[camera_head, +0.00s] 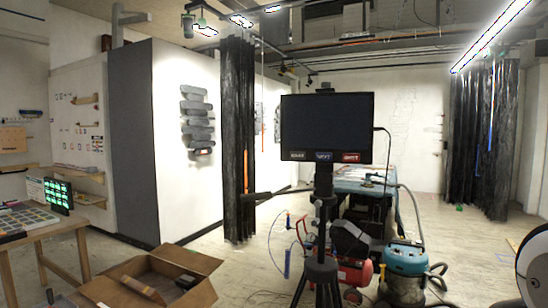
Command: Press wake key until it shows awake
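A monitor (326,127) with a dark, blank screen stands upright on a black tripod stand (322,235) near the middle of the view. Along its lower edge sit three small labelled keys: a dark one (297,155) at left, a blue one (324,156) in the middle and a red one (351,157) at right. Their lettering is too small to read surely, so I cannot tell which is the wake key. No awake sign shows on the screen. My gripper is not in view.
An open cardboard box (205,290) lies on the floor at front left. A table (30,236) with a lit green display (58,195) stands at far left. A teal vacuum (404,262) and red compressor (355,272) stand by the tripod. Some floor (475,245) at right is clear.

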